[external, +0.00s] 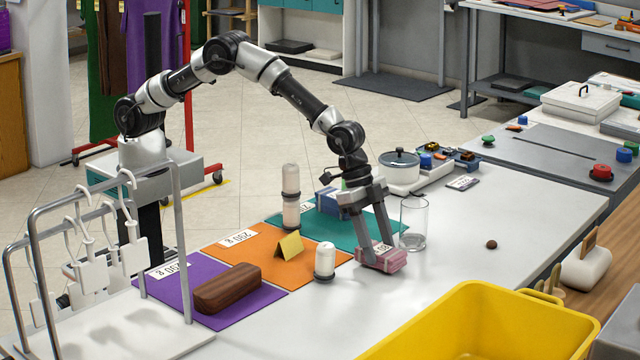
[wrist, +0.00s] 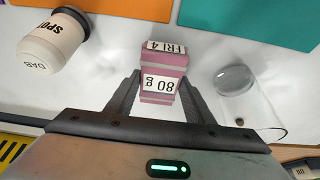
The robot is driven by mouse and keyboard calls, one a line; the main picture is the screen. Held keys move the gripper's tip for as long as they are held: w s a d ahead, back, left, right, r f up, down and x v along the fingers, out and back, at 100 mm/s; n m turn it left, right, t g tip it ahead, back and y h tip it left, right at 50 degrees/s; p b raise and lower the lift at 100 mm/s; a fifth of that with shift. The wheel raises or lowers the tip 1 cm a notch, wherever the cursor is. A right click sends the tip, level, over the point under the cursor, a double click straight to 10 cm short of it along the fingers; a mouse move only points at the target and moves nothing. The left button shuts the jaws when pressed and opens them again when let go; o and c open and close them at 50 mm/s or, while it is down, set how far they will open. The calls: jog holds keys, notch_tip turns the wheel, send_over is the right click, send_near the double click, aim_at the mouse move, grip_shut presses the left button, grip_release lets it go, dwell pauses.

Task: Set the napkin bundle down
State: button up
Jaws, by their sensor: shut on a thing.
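The napkin bundle (external: 381,259) is a pink block with white labels. In the wrist view the bundle (wrist: 163,70) shows "80 g" and "FRI 4". My gripper (external: 377,250) points down and is shut on it, with one finger on each side in the wrist view (wrist: 160,98). The bundle is low over the white table, right of the orange mat (external: 262,238) and in front of the teal mat (external: 340,228). I cannot tell whether it touches the table. A purple mat (external: 180,282) bears a dark brown block (external: 228,288).
A clear glass (external: 414,225) stands close right of the bundle; a white spotting bottle (external: 325,260) stands close left. A blue box (external: 332,203) is on the teal mat, a yellow folded card (external: 290,246) on the orange. A yellow bin (external: 480,325) is in front. The table's right part is mostly clear.

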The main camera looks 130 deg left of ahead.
jog(key=shift+f, duration=0.4)
jog(key=shift+f, duration=0.25)
jog(key=o, duration=1.2)
